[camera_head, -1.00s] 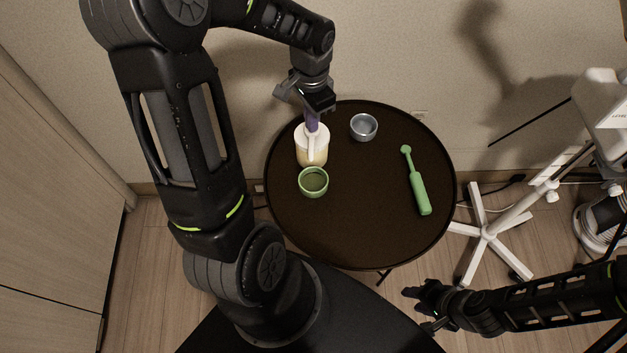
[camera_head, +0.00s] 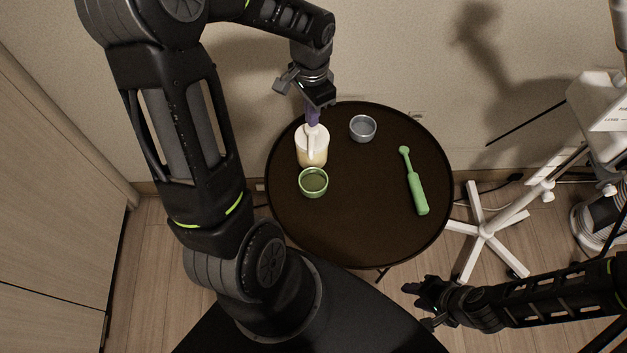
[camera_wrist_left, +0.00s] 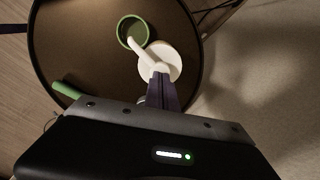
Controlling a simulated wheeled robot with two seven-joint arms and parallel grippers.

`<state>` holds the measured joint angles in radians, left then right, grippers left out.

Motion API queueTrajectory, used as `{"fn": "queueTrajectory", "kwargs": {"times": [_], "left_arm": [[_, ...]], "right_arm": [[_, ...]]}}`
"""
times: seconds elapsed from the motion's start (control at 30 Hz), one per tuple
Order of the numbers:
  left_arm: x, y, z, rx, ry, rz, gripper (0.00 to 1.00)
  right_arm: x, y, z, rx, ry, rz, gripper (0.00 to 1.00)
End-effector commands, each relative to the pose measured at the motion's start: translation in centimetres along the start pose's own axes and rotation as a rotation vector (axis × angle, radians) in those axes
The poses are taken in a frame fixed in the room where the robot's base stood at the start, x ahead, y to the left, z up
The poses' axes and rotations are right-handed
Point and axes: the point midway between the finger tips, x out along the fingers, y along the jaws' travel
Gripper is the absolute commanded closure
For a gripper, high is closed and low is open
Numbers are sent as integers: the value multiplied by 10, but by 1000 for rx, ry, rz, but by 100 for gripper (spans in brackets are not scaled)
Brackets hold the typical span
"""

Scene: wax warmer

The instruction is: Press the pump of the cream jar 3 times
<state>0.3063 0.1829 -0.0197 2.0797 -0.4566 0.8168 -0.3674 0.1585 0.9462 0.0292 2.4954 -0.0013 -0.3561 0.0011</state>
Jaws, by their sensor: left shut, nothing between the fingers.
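The cream jar (camera_head: 312,152) stands upright on the round dark table, with a white top and a pale body. Its white pump spout points toward the green bowl; in the left wrist view the jar (camera_wrist_left: 163,64) shows from above with the pump (camera_wrist_left: 143,50). My left gripper (camera_head: 312,122) is shut and empty, with its purple fingertips pointing down right at the pump head. In the left wrist view the fingertips (camera_wrist_left: 160,80) overlap the pump head; whether they touch it I cannot tell. My right gripper (camera_head: 418,303) is off the table at the lower right, its fingers too small to judge.
A green bowl (camera_head: 313,183) stands just in front of the jar. A small metal bowl (camera_head: 362,128) and a green spatula-like tool (camera_head: 416,186) lie to the right on the round table (camera_head: 350,230). A white wheeled stand (camera_head: 487,232) is at the right.

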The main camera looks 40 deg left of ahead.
Motion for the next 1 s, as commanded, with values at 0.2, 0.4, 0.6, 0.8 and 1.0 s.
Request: {"fn": "queueTrajectory", "kwargs": {"times": [0.2,0.4,0.6,0.8,1.0], "left_arm": [[-1,0,0,0,0,0,100],[-15,0,0,0,0,0,100],[-38,0,0,0,0,0,100],[-57,0,0,1,0,0,100],[-61,0,0,1,0,0,100]], "right_arm": [[-1,0,0,0,0,0,64],[-12,-5,0,0,0,0,64],[-28,-11,0,0,0,0,64],[-42,-16,0,0,0,0,64],[-44,-17,0,0,0,0,64]]}}
